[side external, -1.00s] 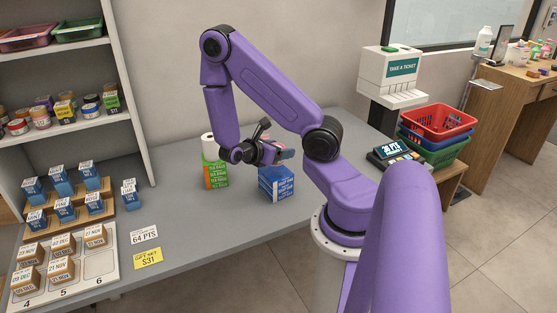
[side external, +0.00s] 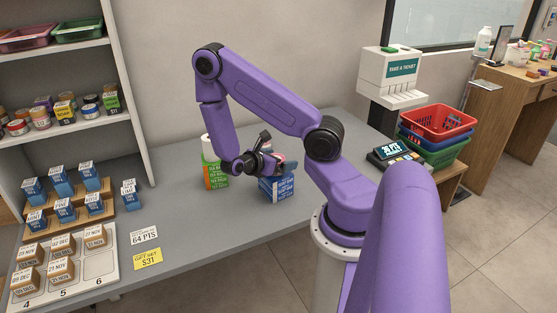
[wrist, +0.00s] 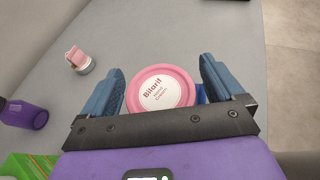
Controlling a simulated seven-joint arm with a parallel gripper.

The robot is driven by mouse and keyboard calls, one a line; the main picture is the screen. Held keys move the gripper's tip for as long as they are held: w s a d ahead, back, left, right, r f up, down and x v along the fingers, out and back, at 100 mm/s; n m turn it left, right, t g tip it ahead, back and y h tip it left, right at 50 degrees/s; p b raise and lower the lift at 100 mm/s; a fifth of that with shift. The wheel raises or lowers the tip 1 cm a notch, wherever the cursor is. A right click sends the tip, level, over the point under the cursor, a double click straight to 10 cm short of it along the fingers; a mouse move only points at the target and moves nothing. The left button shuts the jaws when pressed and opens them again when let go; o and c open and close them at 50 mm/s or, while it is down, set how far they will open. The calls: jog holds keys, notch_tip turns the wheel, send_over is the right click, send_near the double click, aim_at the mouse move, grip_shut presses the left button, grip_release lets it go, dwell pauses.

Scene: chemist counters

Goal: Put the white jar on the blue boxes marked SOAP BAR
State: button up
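The white jar (wrist: 160,90) shows from above in the wrist view as a round pink lid with a white label reading Bilarif. A thin blue strip shows between the lid and the right finger. The blue boxes marked SOAP BAR (side external: 277,189) are stacked on the counter directly under my gripper in the side view (side external: 275,162). The gripper covers their top, so whether the jar touches them is hidden.
Green and orange boxes (side external: 215,180) with a white item on top stand just left of the blue boxes. A small pink-topped item (wrist: 76,58) and a purple cup (wrist: 25,115) stand on the counter nearby. The counter (side external: 205,235) is clear in front.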

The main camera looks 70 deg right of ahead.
jog(key=w+a+r+m+t+y, duration=0.1)
jog(key=a+r+t+y, duration=0.3)
jog(key=a, duration=0.7)
jog(key=w+a+r+y, duration=0.1)
jog(key=a+r, duration=0.4)
jog(key=a, duration=0.5)
jog(key=s+a+r+t+y, duration=0.1)
jog(key=s+a+r+y, duration=0.5)
jog(key=s+a, duration=0.4)
jog(key=shift+s+a+y, duration=0.15)
jog(key=shift+a+y, duration=0.25)
jog(key=shift+y, duration=0.5)
